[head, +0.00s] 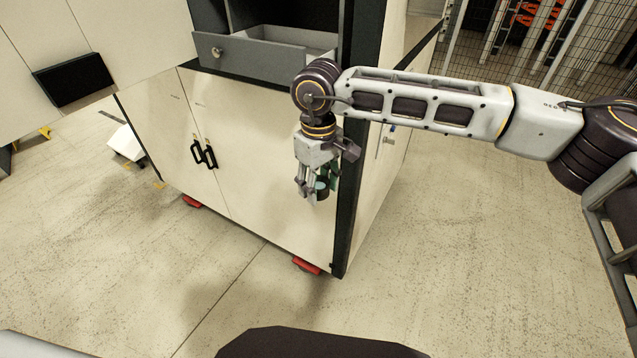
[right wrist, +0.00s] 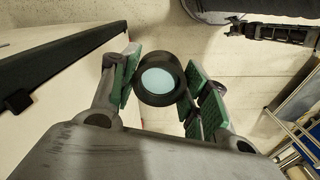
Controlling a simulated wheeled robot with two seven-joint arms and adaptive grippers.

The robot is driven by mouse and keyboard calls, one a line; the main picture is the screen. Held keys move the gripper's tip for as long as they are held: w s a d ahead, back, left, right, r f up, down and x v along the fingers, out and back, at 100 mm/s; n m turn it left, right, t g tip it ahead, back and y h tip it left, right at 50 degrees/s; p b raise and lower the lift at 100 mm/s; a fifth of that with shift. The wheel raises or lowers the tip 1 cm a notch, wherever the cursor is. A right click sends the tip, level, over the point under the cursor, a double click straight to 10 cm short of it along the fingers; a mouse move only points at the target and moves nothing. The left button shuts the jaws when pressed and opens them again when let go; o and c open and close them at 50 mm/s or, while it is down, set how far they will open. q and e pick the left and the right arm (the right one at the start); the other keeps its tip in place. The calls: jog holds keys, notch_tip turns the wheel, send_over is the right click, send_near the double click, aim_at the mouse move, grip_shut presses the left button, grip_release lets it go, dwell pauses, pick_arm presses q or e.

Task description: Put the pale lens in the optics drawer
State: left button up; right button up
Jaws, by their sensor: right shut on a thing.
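The pale lens (right wrist: 158,80) is a light blue disc in a black round ring. In the right wrist view it sits between the green finger pads of my right gripper (right wrist: 160,88), which is shut on it. In the head view my right gripper (head: 313,190) points down in front of the cabinet's right front corner, with the lens (head: 321,186) low between its fingers. The optics drawer (head: 265,54) appears to be the open grey drawer at the top of the cabinet. It is above and left of the gripper. The part of its inside that shows looks empty. My left gripper is not in view.
The white cabinet (head: 260,150) has two closed doors with black handles (head: 204,154) below the drawer and red feet at the floor. A dark corner post (head: 350,180) stands close beside the gripper. A wire fence (head: 530,45) is at the back right. The floor in front is clear.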

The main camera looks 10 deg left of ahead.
jog(key=shift+m, duration=0.3)
dwell(0.6)
